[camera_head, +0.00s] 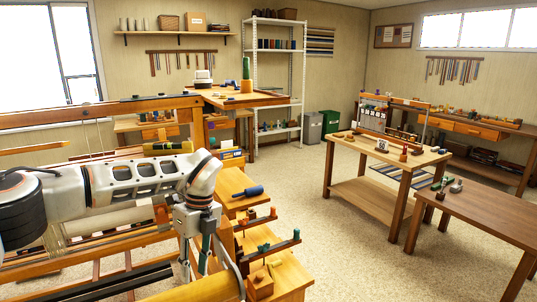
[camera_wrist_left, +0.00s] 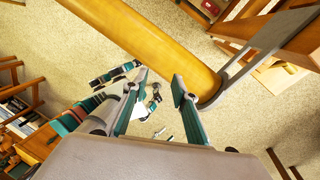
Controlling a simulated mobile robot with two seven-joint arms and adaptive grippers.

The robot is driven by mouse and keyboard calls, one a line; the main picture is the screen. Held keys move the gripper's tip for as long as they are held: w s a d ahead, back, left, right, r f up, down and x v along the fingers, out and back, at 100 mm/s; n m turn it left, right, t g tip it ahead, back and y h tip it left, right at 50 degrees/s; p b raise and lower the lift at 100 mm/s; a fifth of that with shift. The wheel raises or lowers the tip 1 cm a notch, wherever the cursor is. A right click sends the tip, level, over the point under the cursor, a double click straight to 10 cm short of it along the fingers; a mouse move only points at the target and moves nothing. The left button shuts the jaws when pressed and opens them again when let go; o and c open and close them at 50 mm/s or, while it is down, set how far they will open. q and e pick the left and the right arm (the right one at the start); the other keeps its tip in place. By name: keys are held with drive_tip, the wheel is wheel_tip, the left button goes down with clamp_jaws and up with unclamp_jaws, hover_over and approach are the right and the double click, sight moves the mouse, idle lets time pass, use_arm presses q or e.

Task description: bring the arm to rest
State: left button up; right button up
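My left arm (camera_head: 130,182), white and grey, reaches in from the left over the loom in the head view. Its gripper (camera_head: 207,254) points down beside the loom's wooden end, close to a yellow roller (camera_head: 188,291). In the left wrist view, the gripper (camera_wrist_left: 160,86) has its two teal-padded fingers apart, with nothing held between them. The roller (camera_wrist_left: 150,40) crosses just beyond the fingertips; I cannot tell whether they touch. Small teal and dark parts show below the fingers, too unclear to name. My right gripper is not seen in the head view.
A wooden bench (camera_head: 285,273) with pegged racks and a blue-handled tool (camera_head: 247,191) stands right of the gripper. The loom frame (camera_head: 100,108) lies behind the arm. Two tables (camera_head: 352,187) (camera_head: 480,212) stand at the right. Open floor (camera_head: 345,255) lies between bench and tables.

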use_arm(q)
drive_tip(key=s+d+f+m+g+h, duration=0.25)
drive_tip(key=s+d+f+h, duration=0.25)
drive_tip(key=s+d, duration=0.5)
drive_tip(key=s+d+f+m+g+h, duration=0.2)
drive_tip(key=s+d+f+m+h, duration=0.35)
drive_tip(key=d, duration=0.95)
drive_tip(key=s+d+r+n+t+h, duration=0.3)
drive_tip(key=s+d+r+n+h, duration=0.15)
drive_tip(key=d+r+h, duration=0.6)
drive_tip(key=w+a+n+t+h, duration=0.2)
drive_tip(key=w+a+n+t, duration=0.35)
drive_tip(key=n+t, duration=0.4)
drive_tip(key=w+a+f+n+t+y, duration=0.5)
drive_tip(key=a+f+n+t+y, duration=0.3)
drive_tip(key=a+n+t, duration=0.15)
drive_tip(key=s+a+f+n+g+y, duration=0.2)
drive_tip(key=s+a+f+y, duration=0.3)
drive_tip(key=a+f, duration=0.6)
drive_tip(key=s+a+f+n+g+y, duration=0.2)
drive_tip(key=s+a+f+n+y, duration=0.2)
drive_tip(key=s+a+f, duration=0.6)
wheel_tip(320, 180, down, 2)
drive_tip(key=shift+a+g+y, duration=0.35)
drive_tip(key=shift+a+y, duration=0.65)
drive_tip(key=shift+a, duration=0.05)
